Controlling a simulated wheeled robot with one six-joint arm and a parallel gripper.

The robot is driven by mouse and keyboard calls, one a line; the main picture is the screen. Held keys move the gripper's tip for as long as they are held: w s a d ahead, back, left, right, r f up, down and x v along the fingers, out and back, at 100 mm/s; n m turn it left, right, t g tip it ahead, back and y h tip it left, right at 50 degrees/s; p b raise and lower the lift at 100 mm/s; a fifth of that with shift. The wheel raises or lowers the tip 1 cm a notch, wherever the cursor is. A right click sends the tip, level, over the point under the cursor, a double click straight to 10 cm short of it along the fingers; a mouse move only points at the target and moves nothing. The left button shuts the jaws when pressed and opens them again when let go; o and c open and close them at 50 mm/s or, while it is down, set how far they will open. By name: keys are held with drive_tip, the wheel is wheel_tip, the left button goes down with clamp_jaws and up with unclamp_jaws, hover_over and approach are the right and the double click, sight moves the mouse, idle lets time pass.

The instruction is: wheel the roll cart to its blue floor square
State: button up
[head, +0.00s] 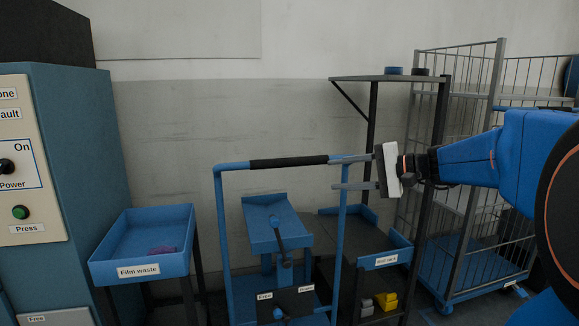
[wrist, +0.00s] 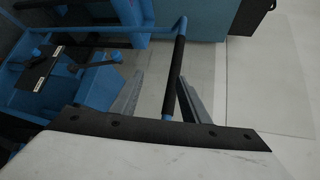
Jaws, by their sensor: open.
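The roll cart, as I take it, is the blue tube frame (head: 220,225) with a black-gripped handle bar (head: 288,162) across its top. In the wrist view the black grip (wrist: 174,85) runs lengthwise between my fingers, closer to the right one. My gripper (head: 333,173) is open at the right end of the bar, its fingers pointing left. It also shows in the wrist view (wrist: 160,98). I cannot tell whether a finger touches the bar. Below the handle is a black plate (head: 290,302) with a lever and a "Free" label. I cannot make out the blue floor square.
A blue "Film waste" tray (head: 140,268) and a control cabinet (head: 90,150) stand left. A dark shelf rack (head: 375,130) stands behind my gripper. A wire cage trolley (head: 470,180) with a blue base is at right. Little floor shows.

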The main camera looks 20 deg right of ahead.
sight(298, 162)
drive_tip(key=shift+m+t, duration=0.4)
drive_tip(key=shift+t, duration=0.3)
drive_tip(key=r+x, duration=0.1)
drive_tip(key=x, duration=0.4)
drive_tip(key=w+d+x, duration=0.1)
drive_tip(key=x, duration=0.4)
drive_tip(key=w+r+x, duration=0.1)
drive_tip(key=x, duration=0.5)
drive_tip(key=shift+d+r, duration=0.15)
drive_tip(key=shift+r, duration=0.15)
drive_tip(key=shift+y, duration=0.3)
clamp_jaws()
